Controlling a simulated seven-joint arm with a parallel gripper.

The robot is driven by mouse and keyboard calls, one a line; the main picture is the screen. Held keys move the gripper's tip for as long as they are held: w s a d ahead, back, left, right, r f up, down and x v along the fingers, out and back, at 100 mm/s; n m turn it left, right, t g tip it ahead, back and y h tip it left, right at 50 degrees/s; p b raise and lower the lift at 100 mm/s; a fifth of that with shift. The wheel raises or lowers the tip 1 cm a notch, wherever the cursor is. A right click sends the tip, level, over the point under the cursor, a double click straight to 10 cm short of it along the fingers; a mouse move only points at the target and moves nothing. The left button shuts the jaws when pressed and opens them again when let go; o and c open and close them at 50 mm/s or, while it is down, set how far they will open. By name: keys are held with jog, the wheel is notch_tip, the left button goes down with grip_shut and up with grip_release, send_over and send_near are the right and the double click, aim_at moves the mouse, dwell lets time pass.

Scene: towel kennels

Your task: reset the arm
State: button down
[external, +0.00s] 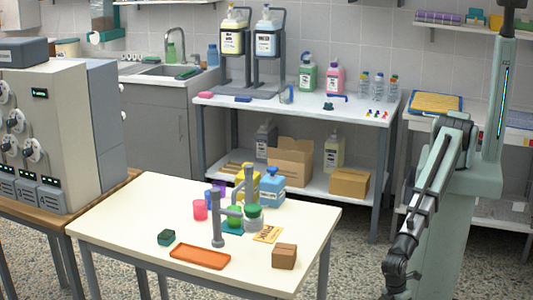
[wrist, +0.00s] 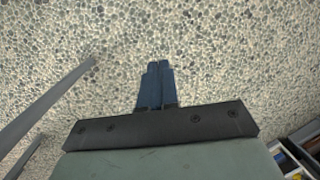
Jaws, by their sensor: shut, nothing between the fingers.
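My gripper (wrist: 158,68) is shut and empty in the wrist view, its two dark blue fingers side by side over bare speckled floor. In the external view my arm hangs down at the right, beside its green column, and its end is low near the bottom edge. The fingertips are hard to make out there. The arm's end is to the right of the white table (external: 130,215) and apart from it.
A shelved bench (external: 300,108) stands behind. Speckled floor (external: 355,265) lies clear between table and arm.

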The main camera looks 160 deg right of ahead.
jog(key=s+a+f+n+g, duration=0.2)
jog(key=s+a+f, duration=0.1)
jog(key=s, duration=0.8)
jog(key=s+a+f+n+g+h, duration=0.1)
jog(key=s+a+f+n+g, duration=0.1)
jog(key=s, duration=0.9)
jog(key=s+a+f+n+g+h, duration=0.1)
jog(key=s+a+f+n+g, duration=0.1)
jog(key=s, duration=0.9)
jog(key=shift+s+a+f+n, duration=0.25)
jog(key=shift+a+f+n, duration=0.25)
jog(key=shift+a+f, duration=0.5)
